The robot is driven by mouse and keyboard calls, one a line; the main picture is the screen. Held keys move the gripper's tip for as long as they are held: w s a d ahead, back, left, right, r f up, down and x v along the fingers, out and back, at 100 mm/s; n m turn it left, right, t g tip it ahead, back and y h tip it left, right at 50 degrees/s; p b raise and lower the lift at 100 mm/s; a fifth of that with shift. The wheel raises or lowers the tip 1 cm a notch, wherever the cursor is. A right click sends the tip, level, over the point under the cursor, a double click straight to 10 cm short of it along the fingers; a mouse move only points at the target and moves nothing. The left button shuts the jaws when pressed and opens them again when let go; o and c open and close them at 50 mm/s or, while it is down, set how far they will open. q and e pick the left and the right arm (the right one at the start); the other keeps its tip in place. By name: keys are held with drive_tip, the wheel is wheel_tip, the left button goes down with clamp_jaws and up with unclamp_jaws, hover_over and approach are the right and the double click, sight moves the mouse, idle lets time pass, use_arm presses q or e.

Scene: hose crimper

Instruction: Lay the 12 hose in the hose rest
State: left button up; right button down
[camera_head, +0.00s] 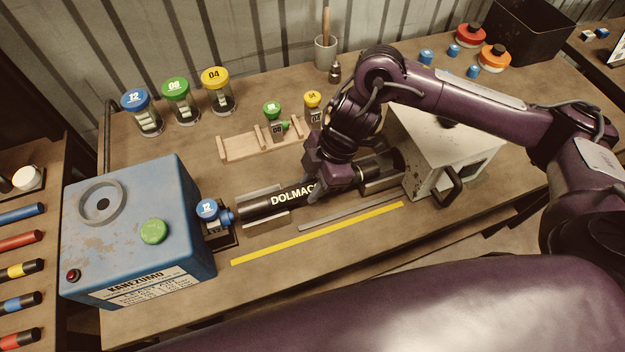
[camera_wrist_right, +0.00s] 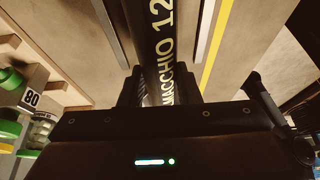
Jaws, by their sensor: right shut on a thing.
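The 12 hose (camera_head: 289,197) is a thick black hose with white lettering. It lies roughly level, its left end close to a blue-capped 12 piece (camera_head: 207,209). My right gripper (camera_head: 335,190) is shut around the hose's middle from above; in the right wrist view the hose (camera_wrist_right: 160,45) runs between the fingers (camera_wrist_right: 158,90). The hose rest shows as grey metal troughs (camera_head: 266,221) along and under the hose. Whether the hose touches the trough bottoms, I cannot tell. The hose's right part is partly hidden by the gripper. My left gripper is not in view.
A blue crimper (camera_head: 140,230) stands left, and a white box with a black handle (camera_head: 440,165) stands right. A wooden rack (camera_head: 240,146) is behind the hose. A yellow strip (camera_head: 318,233) lies in front. Lidded jars (camera_head: 178,100) stand at the back left.

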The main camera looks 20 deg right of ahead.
drive_tip(key=c, duration=1)
unclamp_jaws()
drive_tip(key=v, duration=0.8)
drive_tip(key=shift+f, duration=0.1)
